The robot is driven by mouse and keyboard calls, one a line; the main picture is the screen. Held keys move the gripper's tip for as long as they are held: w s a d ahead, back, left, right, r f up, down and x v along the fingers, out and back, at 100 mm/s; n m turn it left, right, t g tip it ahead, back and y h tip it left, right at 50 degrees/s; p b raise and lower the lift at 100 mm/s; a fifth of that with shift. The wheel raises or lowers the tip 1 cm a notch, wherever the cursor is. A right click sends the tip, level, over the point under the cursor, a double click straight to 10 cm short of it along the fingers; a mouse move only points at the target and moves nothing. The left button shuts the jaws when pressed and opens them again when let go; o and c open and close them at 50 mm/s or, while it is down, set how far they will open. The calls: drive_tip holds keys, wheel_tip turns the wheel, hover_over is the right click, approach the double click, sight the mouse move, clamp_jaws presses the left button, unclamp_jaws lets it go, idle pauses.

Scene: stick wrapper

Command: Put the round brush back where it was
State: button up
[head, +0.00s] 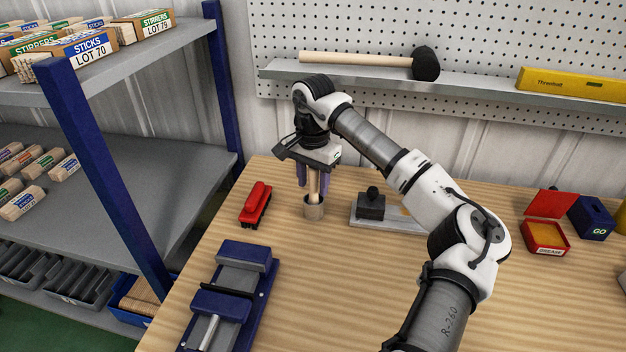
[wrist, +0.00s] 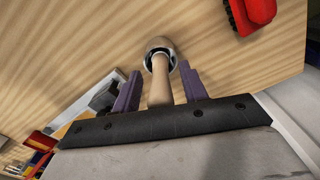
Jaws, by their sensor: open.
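A blue vise (head: 232,295) is at the front left. A red grease box (head: 545,236) is far right.

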wheel_tip(320, 180, up, 12)
drive_tip(key=shift+r+b, duration=0.15)
drive_tip(key=shift+b, duration=0.95)
drive_tip(key=shift+d, duration=0.1)
